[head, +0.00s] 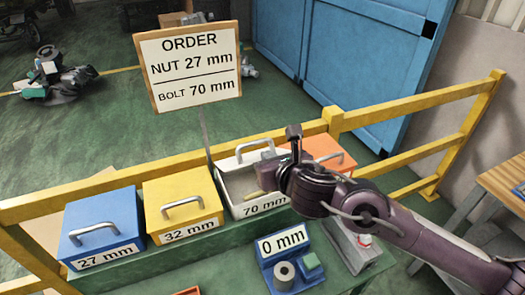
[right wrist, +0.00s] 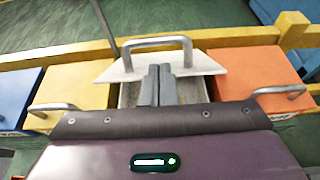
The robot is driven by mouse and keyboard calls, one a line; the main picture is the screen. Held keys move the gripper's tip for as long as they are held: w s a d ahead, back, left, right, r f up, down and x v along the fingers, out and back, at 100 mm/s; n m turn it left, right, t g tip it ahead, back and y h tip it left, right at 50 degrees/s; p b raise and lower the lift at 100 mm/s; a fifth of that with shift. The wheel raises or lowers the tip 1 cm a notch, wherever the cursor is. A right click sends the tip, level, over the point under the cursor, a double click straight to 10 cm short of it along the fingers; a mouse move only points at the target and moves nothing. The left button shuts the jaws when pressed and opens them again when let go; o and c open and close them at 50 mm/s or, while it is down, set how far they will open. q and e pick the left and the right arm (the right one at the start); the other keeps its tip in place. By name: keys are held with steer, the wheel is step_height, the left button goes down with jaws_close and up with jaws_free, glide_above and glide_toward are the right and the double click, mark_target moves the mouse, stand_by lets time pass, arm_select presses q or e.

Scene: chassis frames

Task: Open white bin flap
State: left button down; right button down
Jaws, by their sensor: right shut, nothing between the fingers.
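The white bin (head: 236,203) labelled 70 mm stands in the row between the yellow and orange bins. Its flap (head: 250,156), with a metal handle, is tilted up toward the back, and part of the grey interior shows. In the right wrist view the flap (right wrist: 110,70) and its handle (right wrist: 150,43) stand beyond my fingers. My right gripper (head: 267,174) is shut and empty, over the bin's opening and in front of the flap; it also shows in the right wrist view (right wrist: 158,70). I cannot tell whether the fingertips touch the flap. My left gripper is not in view.
A blue bin (head: 102,227), a yellow bin (head: 182,202) and an orange bin (head: 318,150) have closed lids with handles. A yellow rail (head: 120,183) runs behind them. An order sign (head: 190,65) stands behind. A blue 0 mm tray (head: 284,244) sits in front.

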mark_target(259, 159)
steer(key=p+x, duration=0.1)
steer(key=x, duration=0.3)
steer(key=shift+w+a, duration=0.1)
steer(key=shift+w, duration=0.25)
steer(key=shift+f, duration=0.1)
steer(key=shift+w+a+r, duration=0.2)
steer(key=shift+w+r, duration=0.3)
steer(key=shift+r, duration=0.05)
steer(key=shift+w+a+r, duration=0.2)
steer(key=shift+w+r, duration=0.35)
steer(key=shift+r, duration=0.05)
steer(key=w+a+r+b, duration=0.4)
steer(key=w+b, duration=0.1)
steer(key=w, duration=0.4)
steer(key=shift+w, duration=0.2)
steer(key=shift+s, duration=0.1)
